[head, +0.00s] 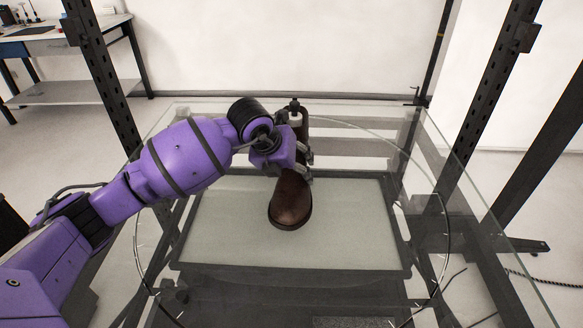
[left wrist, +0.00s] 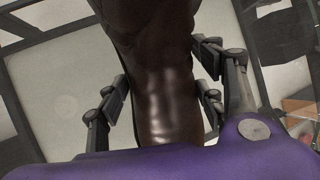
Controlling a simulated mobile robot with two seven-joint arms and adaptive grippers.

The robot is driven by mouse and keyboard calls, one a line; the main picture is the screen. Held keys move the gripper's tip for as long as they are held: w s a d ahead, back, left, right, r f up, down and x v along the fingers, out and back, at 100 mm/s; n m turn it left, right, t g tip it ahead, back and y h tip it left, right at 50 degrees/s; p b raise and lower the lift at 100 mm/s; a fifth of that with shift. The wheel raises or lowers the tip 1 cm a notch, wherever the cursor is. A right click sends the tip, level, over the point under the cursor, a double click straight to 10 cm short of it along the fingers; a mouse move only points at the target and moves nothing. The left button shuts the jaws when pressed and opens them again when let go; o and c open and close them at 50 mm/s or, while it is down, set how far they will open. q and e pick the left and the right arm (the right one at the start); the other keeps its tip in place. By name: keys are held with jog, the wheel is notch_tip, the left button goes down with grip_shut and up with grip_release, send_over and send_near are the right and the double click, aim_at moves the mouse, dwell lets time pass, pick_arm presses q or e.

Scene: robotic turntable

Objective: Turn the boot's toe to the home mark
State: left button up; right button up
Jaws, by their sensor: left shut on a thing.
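A brown leather boot (head: 290,202) stands on a pale panel under or on the round glass turntable (head: 360,128). Its toe points toward me, at the bottom of the head view. My left gripper (head: 303,160) reaches in from the left and is shut on the boot's upper part. In the left wrist view the brown boot (left wrist: 165,85) fills the middle, with the fingers of my left gripper (left wrist: 160,100) on both sides of it. The upper part of the boot is partly hidden by the gripper. I cannot make out the home mark. My right gripper is not in view.
Dark upright frame posts (head: 495,75) stand at both sides. A workbench (head: 62,42) is at the far left. The pale panel (head: 350,235) around the boot is clear.

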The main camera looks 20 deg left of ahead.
pick_arm(q)
jog(key=shift+r, duration=0.15)
jog(key=o, duration=1.6)
jog(key=shift+o, duration=0.9)
jog(key=shift+f, duration=0.2)
jog(key=v, duration=1.2)
